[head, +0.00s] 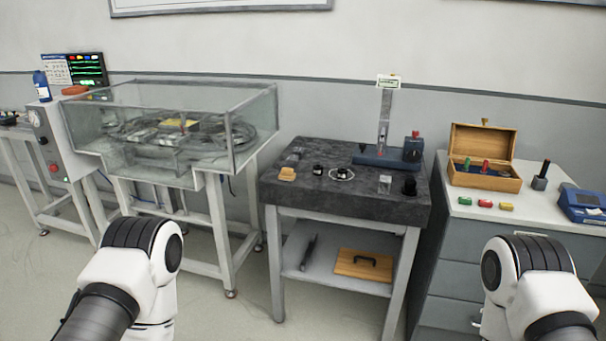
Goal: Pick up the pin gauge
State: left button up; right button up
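I cannot tell for sure which object is the pin gauge. An open wooden box (486,181) on the right-hand cabinet holds pieces with red and green handles, small in the picture. A dark upright piece with a black handle (541,176) stands to the right of the box. Short red, green and yellow pieces (486,204) lie in front of the box. Both my arms show only as white and black links at the lower left and lower right. Neither gripper is in view.
A dark stone-topped table (350,207) stands in the middle with a blue-based stand (375,158) and several small parts. A glass-walled enclosure (250,140) stands to its left. A blue device (583,205) sits at the cabinet's right. Floor is clear before the table.

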aim_at(465, 169)
jog(key=i+j+z, duration=0.1)
jog(key=z, duration=0.35)
jog(key=i+j+z, duration=0.1)
jog(key=z, duration=0.3)
jog(key=i+l, duration=0.4)
jog(key=i, duration=0.15)
